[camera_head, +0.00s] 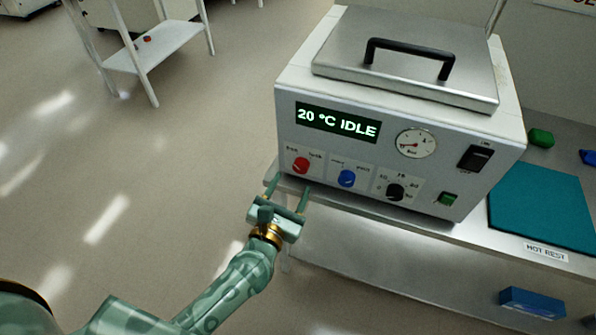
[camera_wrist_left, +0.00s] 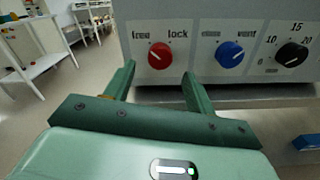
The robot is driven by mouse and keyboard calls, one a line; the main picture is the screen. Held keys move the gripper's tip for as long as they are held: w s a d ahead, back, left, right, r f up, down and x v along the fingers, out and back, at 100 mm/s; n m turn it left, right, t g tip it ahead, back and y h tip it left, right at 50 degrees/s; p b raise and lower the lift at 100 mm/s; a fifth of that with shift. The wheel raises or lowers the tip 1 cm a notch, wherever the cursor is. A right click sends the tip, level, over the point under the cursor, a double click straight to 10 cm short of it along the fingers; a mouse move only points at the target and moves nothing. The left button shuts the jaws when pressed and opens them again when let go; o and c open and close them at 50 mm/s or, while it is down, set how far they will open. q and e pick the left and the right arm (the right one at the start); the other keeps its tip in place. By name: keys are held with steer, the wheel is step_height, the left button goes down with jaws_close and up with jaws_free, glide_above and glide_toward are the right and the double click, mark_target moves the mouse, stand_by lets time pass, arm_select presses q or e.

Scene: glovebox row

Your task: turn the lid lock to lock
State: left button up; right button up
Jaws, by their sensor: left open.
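The lid lock is a red knob (camera_head: 301,165) at the lower left of the machine's front panel. It also shows in the left wrist view (camera_wrist_left: 159,56), below the words "free" and "lock"; I cannot tell surely which word it points to. My left gripper (camera_head: 289,186) is open and empty, just in front of the panel and a little below the red knob. In the left wrist view its two fingers (camera_wrist_left: 158,74) stand left and right of the knob, apart from it. The lid (camera_head: 408,62) with its black handle lies flat on top. My right gripper is not in view.
A blue knob (camera_head: 347,178) and a black dial (camera_head: 396,191) sit right of the red knob. The display (camera_head: 337,122) reads "20 °C IDLE". The bench edge runs below the panel. A teal mat (camera_head: 542,208) lies at the right. Open floor is at left.

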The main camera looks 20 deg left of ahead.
mark_target(300, 170)
arm_select(q)
steer(key=w, duration=0.5)
steer(key=shift+w+d, duration=0.1)
steer(key=shift+w, duration=0.1)
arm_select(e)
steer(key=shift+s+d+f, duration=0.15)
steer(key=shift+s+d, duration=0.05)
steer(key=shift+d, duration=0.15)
arm_select(q)
steer(key=shift+c, duration=0.3)
steer(key=c, duration=0.9)
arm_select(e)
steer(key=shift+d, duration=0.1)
